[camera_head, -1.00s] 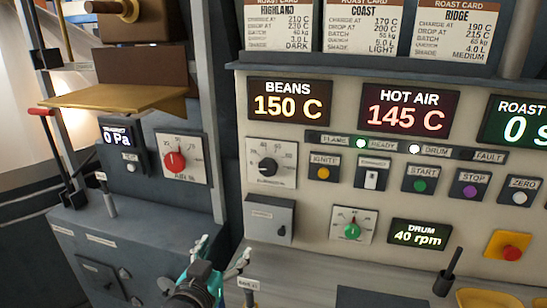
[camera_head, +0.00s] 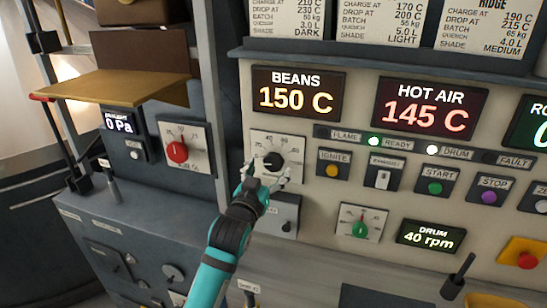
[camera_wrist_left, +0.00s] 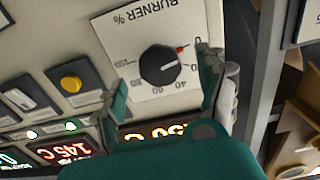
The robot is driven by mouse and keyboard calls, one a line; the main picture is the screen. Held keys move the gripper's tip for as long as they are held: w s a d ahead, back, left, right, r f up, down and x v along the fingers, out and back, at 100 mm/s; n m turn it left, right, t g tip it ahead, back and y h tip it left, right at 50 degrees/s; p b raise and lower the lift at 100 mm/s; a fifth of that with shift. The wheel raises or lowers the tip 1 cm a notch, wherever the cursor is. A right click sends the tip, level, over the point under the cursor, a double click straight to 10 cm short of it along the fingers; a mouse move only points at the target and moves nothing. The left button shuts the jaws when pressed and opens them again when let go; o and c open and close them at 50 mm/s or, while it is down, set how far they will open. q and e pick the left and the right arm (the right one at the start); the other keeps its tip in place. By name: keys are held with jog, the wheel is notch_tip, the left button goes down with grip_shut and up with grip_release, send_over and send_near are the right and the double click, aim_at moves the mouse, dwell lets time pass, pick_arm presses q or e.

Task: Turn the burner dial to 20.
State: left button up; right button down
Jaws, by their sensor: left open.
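The burner dial (camera_head: 272,162) is a black round knob on a white scale plate (camera_head: 289,146) on the roaster panel. The left wrist view shows the knob (camera_wrist_left: 160,66) upside down, with "BURNER %" on the plate. Its red mark points near the 0. My left gripper (camera_head: 268,172) is open in front of the dial, its fingers on either side of the knob. In the left wrist view the fingers (camera_wrist_left: 163,85) are spread wider than the knob; contact is not visible. My right gripper is not in view.
The air dial (camera_head: 177,151) with a red knob is to the left. The drum dial (camera_head: 359,228) with a green knob is below right. The yellow ignite button (camera_head: 332,170) and a grey box (camera_head: 286,215) sit close to the burner dial. Readouts are above.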

aim_at(272, 164)
pick_arm(q)
jog(key=x, duration=0.3)
jog(key=shift+w+d+r+p, duration=0.1)
jog(key=shift+w+d+p, duration=0.05)
jog(key=shift+w+p, duration=0.2)
jog(key=shift+w+d, duration=0.15)
jog(key=shift+w, duration=0.25)
jog(key=c, duration=1.2)
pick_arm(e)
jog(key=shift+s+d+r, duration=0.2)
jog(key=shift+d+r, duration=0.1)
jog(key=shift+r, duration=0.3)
